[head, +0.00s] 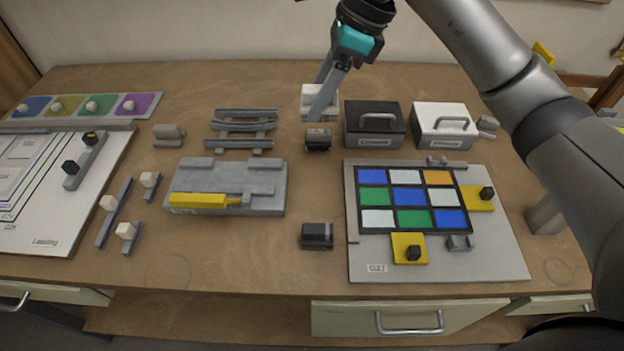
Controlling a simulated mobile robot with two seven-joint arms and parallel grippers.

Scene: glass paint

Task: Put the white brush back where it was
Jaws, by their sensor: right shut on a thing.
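My right gripper (324,92) is at the top middle, pointing down. It is shut on a pale white block (308,98), which looks like the white brush; the fingers cover part of it. I cannot tell whether the block touches the table. A dark block (317,138) stands just in front of it, and a similar dark block (317,236) stands nearer the front. An empty-looking grey rack (240,130) lies to the left. My left gripper is not in view.
A black box (374,132) and a white box (442,132) with handles stand right of the gripper. A board with a coloured tile grid (505,245) lies front right. A grey fixture with a yellow bar (198,201) is left. Colour pads (93,103) lie far left.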

